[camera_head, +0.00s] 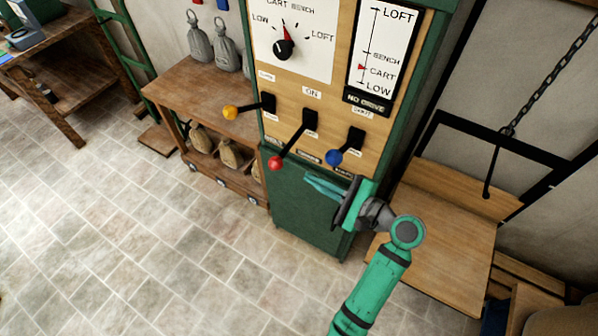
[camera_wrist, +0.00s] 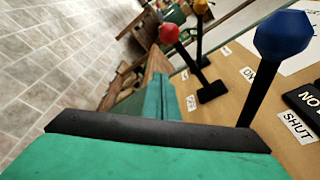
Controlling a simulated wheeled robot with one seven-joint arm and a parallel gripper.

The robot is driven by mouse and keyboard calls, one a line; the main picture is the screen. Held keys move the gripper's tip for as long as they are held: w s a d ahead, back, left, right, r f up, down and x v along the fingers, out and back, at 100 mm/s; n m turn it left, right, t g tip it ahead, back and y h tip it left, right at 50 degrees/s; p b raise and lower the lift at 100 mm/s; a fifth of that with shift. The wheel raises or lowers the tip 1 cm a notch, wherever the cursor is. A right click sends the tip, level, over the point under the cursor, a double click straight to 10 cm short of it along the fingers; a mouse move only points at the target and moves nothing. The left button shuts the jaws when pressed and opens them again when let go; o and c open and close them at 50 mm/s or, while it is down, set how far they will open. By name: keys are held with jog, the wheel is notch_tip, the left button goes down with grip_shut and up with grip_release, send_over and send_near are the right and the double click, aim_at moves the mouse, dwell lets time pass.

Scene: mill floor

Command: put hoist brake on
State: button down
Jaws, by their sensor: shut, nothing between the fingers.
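The control panel (camera_head: 287,152) carries three levers. The yellow-knobbed lever (camera_head: 231,112) is at the left, the red-knobbed lever (camera_head: 276,162) in the middle under an ON label, and the blue-knobbed lever (camera_head: 334,157) at the right. All three knobs hang low and to the left of their slots in the head view. Which lever is the brake, I cannot read. My gripper (camera_head: 308,184) is shut and empty, just below the blue and red knobs. In the wrist view my shut fingers (camera_wrist: 158,95) lie below the red knob (camera_wrist: 169,33), with the blue knob (camera_wrist: 284,34) at the right.
A dial (camera_head: 284,48) and a level gauge (camera_head: 379,50) reading near CART, above a NO DRIVE sign, are on the panel. A wooden bench (camera_head: 185,88) with sacks is left. A wooden platform (camera_head: 440,225) with a chain is right. The tiled floor in front is clear.

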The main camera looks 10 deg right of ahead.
aim_at(292, 142)
jog(key=shift+v, duration=1.05)
jog(key=shift+w+d+f+n+g+y, duration=0.3)
jog(key=shift+d+f+y, duration=0.5)
jog(key=shift+y, duration=0.35)
jog(key=shift+w+d+f+n+g+y, duration=0.25)
jog(key=shift+d+f+y, duration=0.35)
jog(key=shift+f+y, duration=0.45)
jog(key=shift+r, duration=0.15)
jog(key=w+a+r, duration=0.2)
jog(key=a, duration=0.3)
jog(key=w+a+r, duration=0.1)
jog(key=a+r, duration=0.1)
jog(key=a, duration=0.3)
jog(key=shift+w, duration=0.4)
